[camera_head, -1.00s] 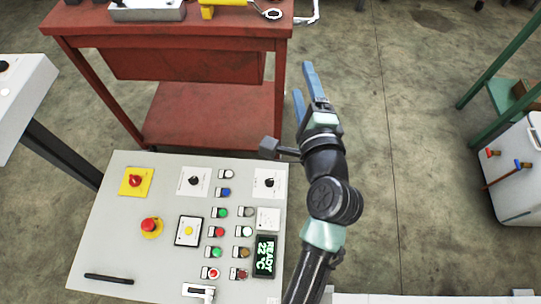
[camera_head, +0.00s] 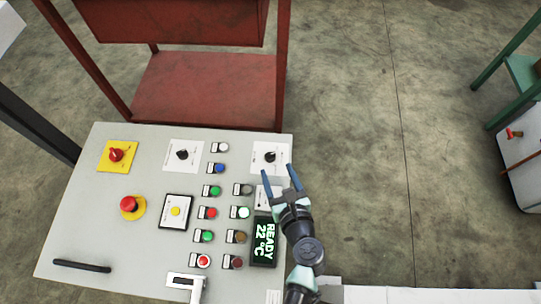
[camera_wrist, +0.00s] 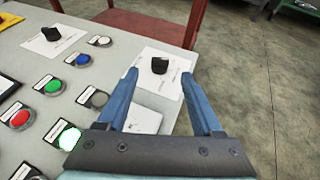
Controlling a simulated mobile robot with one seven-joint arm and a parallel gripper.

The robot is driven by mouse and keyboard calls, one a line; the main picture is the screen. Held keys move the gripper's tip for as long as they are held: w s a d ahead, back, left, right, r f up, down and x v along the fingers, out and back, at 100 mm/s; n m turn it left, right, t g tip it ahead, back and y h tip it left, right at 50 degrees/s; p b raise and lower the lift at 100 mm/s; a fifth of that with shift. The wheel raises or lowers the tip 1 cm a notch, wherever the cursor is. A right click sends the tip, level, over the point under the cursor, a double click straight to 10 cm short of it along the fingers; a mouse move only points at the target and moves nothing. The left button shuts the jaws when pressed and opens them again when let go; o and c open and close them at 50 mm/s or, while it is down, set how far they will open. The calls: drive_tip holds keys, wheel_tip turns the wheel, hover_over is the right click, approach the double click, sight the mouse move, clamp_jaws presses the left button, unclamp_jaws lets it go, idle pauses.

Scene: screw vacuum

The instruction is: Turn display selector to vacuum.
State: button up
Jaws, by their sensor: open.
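The grey control panel (camera_head: 75,215) carries two black selector knobs on white plates. The right knob (camera_head: 270,157) sits near the panel's top right corner, and the left knob (camera_head: 182,154) is further left. In the wrist view the right knob (camera_wrist: 159,65) stands ahead, between the lines of the two fingers, and the left knob (camera_wrist: 51,33) is at upper left. The plate lettering is too small to read. The display (camera_head: 264,241) shows "READY 22 °C". My gripper (camera_head: 280,172) is open and empty, its blue fingertips just short of the right knob, apart from it.
Several coloured push buttons (camera_head: 211,191) stand left of my gripper. A red emergency button (camera_head: 129,204) and a red rotary switch on a yellow plate (camera_head: 116,155) are at the left. A red workbench (camera_head: 205,85) stands behind the panel. Open floor lies to the right.

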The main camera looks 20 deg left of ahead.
sight(271, 156)
drive_tip(key=b+x, duration=0.2)
drive_tip(key=x, duration=0.6)
drive_tip(key=shift+b, duration=0.3)
drive_tip(key=shift+c, duration=0.3)
clamp_jaws()
